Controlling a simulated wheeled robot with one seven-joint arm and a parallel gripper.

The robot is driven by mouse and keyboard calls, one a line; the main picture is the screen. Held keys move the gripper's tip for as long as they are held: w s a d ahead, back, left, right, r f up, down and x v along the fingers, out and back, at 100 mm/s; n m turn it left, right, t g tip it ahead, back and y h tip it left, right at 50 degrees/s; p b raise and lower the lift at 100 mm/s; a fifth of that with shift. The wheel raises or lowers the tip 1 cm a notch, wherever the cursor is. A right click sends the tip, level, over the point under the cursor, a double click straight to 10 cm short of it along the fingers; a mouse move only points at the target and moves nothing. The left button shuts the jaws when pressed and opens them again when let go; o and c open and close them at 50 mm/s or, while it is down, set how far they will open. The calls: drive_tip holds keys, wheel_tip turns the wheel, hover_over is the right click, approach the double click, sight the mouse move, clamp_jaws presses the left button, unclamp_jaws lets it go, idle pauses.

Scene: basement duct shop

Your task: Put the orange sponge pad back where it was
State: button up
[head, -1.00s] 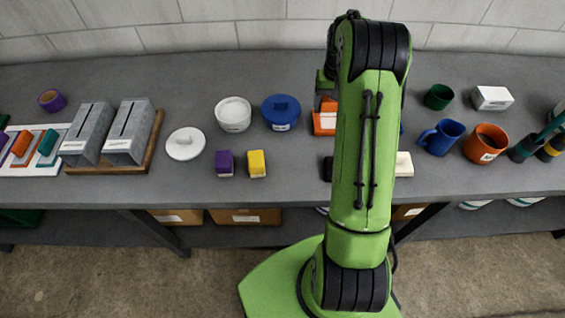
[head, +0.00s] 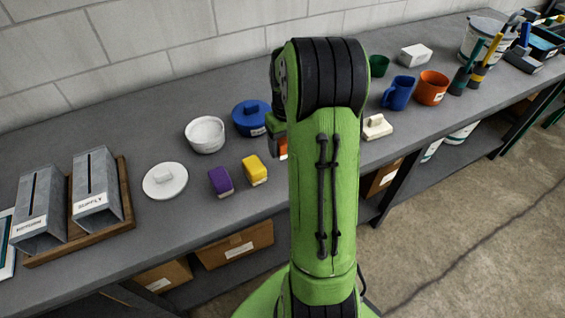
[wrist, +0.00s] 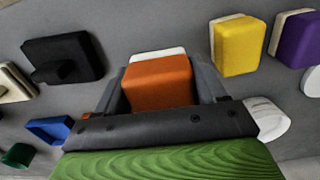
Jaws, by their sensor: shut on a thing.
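The orange sponge pad (wrist: 158,82) has a white layer along its far edge in the wrist view. My gripper (wrist: 160,90) is shut on it, with one grey finger on each side. In the head view my green arm hides most of the gripper, and only a bit of orange (head: 283,148) shows beside the arm. A yellow pad (wrist: 237,45) and a purple pad (wrist: 298,40), each with a pale layer, lie side by side to the right in the wrist view. They also show as yellow (head: 255,170) and purple (head: 220,181) on the bench in the head view.
A black block with a handle (wrist: 62,57) lies left of the held pad in the wrist view.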

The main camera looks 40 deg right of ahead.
sight(285, 164)
wheel_tip(285, 164, down, 5)
drive_tip(key=shift+a+r+b, duration=0.1)
drive_tip(key=shift+b, duration=0.4)
drive_tip(key=shift+f, duration=0.2)
drive_tip(key=o, duration=0.9)
drive_tip(key=shift+o, duration=0.2)
drive_tip(key=shift+r, duration=0.15)
